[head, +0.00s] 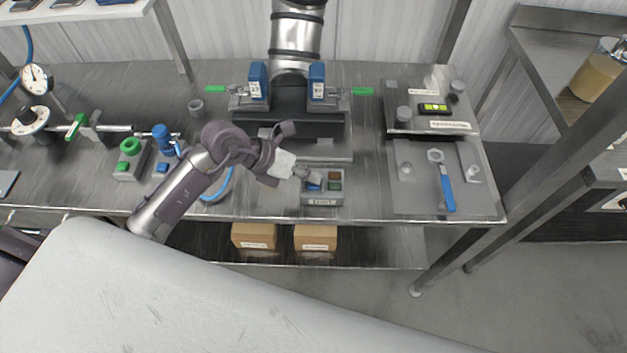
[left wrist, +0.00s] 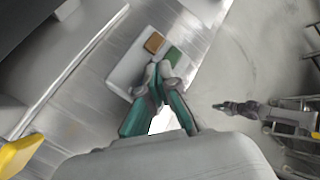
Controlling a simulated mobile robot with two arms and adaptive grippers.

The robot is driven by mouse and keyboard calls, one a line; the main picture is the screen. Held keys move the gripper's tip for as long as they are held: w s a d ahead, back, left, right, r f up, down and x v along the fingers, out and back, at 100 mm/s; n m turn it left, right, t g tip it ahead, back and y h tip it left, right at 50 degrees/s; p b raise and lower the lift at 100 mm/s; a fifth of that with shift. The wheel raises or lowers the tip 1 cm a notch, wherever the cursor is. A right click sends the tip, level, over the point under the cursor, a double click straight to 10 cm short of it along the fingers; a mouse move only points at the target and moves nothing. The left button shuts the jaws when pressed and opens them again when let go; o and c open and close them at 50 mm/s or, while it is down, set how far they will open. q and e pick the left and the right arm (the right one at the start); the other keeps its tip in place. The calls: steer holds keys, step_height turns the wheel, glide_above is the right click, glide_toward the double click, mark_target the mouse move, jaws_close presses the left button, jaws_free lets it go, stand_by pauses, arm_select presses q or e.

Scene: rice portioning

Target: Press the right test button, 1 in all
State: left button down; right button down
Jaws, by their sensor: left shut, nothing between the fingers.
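A small grey button box (head: 322,201) stands near the front edge of the steel table. Its top shows a blue button (head: 313,187), a brown button (head: 334,175) and a green button (head: 335,186). My left gripper (head: 313,179) is shut and empty over the left part of this box. In the left wrist view its closed fingertips (left wrist: 159,72) are close to the green button (left wrist: 173,56) and the brown button (left wrist: 153,42). The fingers hide the blue button there. I cannot tell whether the tips touch anything. What looks like my right gripper (left wrist: 226,107) shows small in the left wrist view.
Behind the box stands a fixture with two blue blocks (head: 258,80). A grey tray (head: 406,201) with a blue-handled wrench (head: 446,188) is to the right. A green-buttoned box (head: 125,172) and a blue valve (head: 161,133) are left. Cardboard boxes (head: 315,237) sit on the shelf below.

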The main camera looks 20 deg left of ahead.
mark_target(310, 183)
arm_select(q)
steer(key=shift+f, duration=0.25)
steer(key=shift+r, duration=0.15)
steer(key=shift+r+p, duration=0.7)
steer(key=shift+r, duration=0.1)
step_height(310, 183, up, 5)
steer(key=p, duration=0.4)
stand_by(0.5)
stand_by(0.4)
